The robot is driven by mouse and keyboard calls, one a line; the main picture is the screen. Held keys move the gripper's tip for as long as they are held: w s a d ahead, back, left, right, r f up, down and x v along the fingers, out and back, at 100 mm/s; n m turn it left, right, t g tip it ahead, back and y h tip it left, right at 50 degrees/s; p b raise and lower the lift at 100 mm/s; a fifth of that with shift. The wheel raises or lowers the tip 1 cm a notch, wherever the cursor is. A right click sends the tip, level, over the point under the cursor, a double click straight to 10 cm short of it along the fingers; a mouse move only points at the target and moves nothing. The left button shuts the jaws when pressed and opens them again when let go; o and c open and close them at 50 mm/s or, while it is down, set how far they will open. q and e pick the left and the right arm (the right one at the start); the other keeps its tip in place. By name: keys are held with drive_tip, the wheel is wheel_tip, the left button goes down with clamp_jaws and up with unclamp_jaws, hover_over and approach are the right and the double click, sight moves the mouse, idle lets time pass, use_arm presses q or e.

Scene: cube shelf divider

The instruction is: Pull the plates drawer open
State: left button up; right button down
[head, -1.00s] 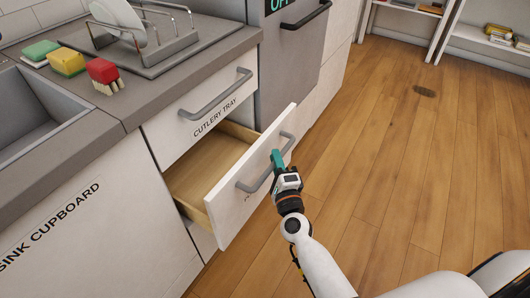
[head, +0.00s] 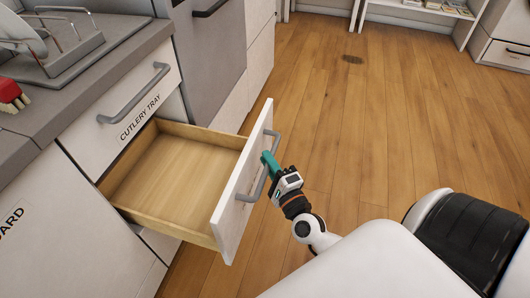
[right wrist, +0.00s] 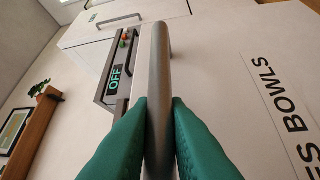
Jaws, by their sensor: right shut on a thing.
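The open drawer (head: 165,180) below the cutlery tray drawer stands well out of the cabinet. Its wooden inside is empty where it shows. My right gripper (head: 269,163) is shut on the grey bar handle (head: 252,193) of this drawer. In the right wrist view the teal fingers press on both sides of the handle (right wrist: 158,75). The drawer front there carries a partly cut-off label (right wrist: 283,112) ending in "ES BOWLS". My left gripper is not in view.
The cutlery tray drawer (head: 135,107) above is shut. A dish rack (head: 75,50) and a red brush (head: 12,95) are on the counter. The wooden floor (head: 400,130) is clear beyond the drawer. Shelves stand at the back.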

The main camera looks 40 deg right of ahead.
drive_tip(key=c, duration=1.4)
unclamp_jaws()
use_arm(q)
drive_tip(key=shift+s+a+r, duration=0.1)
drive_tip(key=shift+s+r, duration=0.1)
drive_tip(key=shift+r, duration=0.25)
use_arm(e)
drive_tip(key=s+a+f, duration=0.1)
drive_tip(key=s, duration=1)
drive_tip(key=shift+s+a+f, duration=0.3)
drive_tip(key=shift+s+f, duration=0.05)
drive_tip(key=shift+s, duration=0.05)
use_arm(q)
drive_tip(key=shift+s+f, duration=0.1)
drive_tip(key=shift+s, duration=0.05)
use_arm(e)
drive_tip(key=shift+s+f, duration=0.1)
